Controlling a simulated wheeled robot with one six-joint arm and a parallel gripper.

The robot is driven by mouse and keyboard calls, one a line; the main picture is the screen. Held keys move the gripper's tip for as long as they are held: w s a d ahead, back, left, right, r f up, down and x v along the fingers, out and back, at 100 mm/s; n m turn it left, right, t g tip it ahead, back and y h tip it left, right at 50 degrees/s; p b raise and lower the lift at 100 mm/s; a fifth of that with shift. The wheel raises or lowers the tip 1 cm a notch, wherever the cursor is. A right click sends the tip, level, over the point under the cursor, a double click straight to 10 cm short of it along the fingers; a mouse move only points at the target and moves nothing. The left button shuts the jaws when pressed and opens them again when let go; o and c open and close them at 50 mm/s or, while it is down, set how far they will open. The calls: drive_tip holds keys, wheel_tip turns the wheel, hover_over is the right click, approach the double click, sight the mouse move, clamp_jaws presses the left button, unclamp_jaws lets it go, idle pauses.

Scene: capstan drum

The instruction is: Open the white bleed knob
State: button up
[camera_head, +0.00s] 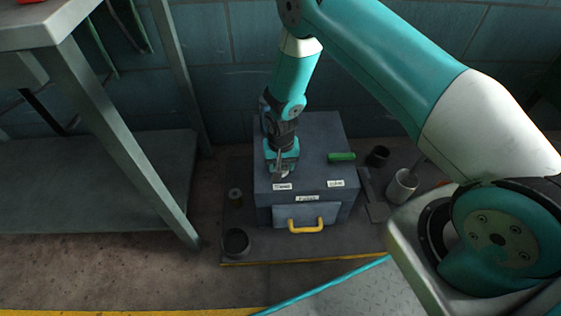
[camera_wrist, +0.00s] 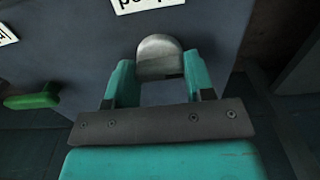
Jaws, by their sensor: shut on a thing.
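The knob, pale grey-white with a rounded end (camera_wrist: 158,56), stands out from the dark grey box (camera_head: 320,128) in the wrist view. My gripper (camera_wrist: 160,84) has its two teal fingers on either side of the knob and is shut on it. In the head view my gripper (camera_head: 281,168) points down at the left part of the box top, just behind a small white label (camera_head: 283,186). The knob is mostly hidden there by the gripper.
A green handle (camera_head: 342,157) sits on the box top to the right. A yellow handle (camera_head: 306,226) is on the box front. Open cups (camera_head: 236,242) and (camera_head: 402,183) stand beside the box. A metal table's leg (camera_head: 120,150) rises at the left.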

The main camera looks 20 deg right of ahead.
drive_tip(key=shift+w, duration=0.1)
idle(0.3)
drive_tip(key=o, duration=0.9)
wheel_tip(320, 180, up, 18)
drive_tip(key=p, duration=0.5)
drive_tip(key=shift+f+p, duration=0.25)
drive_tip(key=shift+p, duration=0.05)
